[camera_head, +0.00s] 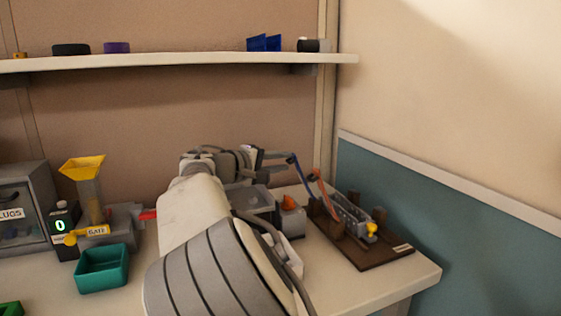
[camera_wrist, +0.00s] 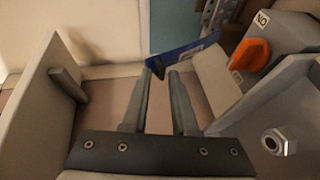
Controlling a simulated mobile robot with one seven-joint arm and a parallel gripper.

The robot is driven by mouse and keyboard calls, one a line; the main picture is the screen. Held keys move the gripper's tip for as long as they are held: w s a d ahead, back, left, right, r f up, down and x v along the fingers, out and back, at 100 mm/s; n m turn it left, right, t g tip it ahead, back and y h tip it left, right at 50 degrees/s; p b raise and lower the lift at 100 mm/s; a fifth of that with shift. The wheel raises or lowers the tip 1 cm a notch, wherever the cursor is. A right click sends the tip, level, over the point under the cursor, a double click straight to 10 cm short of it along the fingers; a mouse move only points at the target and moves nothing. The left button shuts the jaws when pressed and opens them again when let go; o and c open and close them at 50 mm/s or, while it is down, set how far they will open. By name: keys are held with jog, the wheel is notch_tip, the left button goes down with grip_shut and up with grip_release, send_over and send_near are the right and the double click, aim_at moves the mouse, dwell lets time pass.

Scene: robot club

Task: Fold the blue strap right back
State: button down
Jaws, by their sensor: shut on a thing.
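The blue strap (camera_head: 293,166) rises from the brown wooden board (camera_head: 372,258) on the right of the bench, leaning up and left to my gripper (camera_head: 283,155). In the wrist view a blue piece of the strap (camera_wrist: 186,50) lies across the tips of my gripper (camera_wrist: 163,73). The gripper is shut on the strap near its end. The blue strap's lower end is hard to make out.
A grey box with an orange knob (camera_head: 289,202) stands left of the board, close to the gripper. A yellow knob (camera_head: 371,229) is on the board's fixture. A teal bin (camera_head: 102,270) and a yellow hopper (camera_head: 83,167) stand left. A shelf (camera_head: 180,61) hangs above.

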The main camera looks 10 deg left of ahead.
jog(key=c, duration=0.8)
grip_release()
jog(key=shift+w+d+f+g, duration=0.15)
jog(key=shift+d+f, duration=0.1)
jog(key=shift+f, duration=0.35)
jog(key=shift+w+d+f+g, duration=0.1)
jog(key=shift+d+f+g, duration=0.1)
jog(key=shift+f, duration=0.4)
jog(key=shift+s, duration=0.1)
jog(key=p+v, duration=0.3)
jog(key=v, duration=1.4)
jog(key=shift+s+a+r+p, duration=0.15)
jog(key=shift+a+r+p, duration=0.2)
jog(key=shift+a+p, duration=0.05)
